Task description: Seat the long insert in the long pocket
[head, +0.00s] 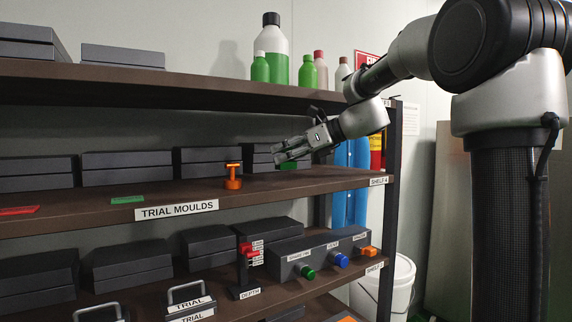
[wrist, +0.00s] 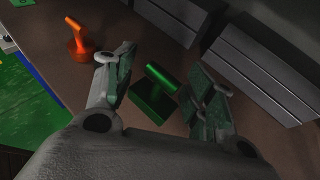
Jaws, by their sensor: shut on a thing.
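A green insert (wrist: 155,101) with a block base and a bar handle stands between my fingers in the wrist view. In the head view only a bit of its green (head: 288,166) shows under my gripper (head: 281,154), at the right part of the trial moulds shelf. My gripper (wrist: 162,72) is shut on the green insert, with a finger on each side of its handle; the exact contact is hard to see. The insert is at the shelf, but I cannot tell whether its base touches it. I cannot make out a long pocket in either view.
An orange insert (head: 233,178) with a round base stands to the left, also in the wrist view (wrist: 78,42). A green plate (head: 127,200) and a red plate (head: 18,210) lie near the shelf's front edge. Dark boxes (head: 127,167) line the back. Bottles stand on the shelf above.

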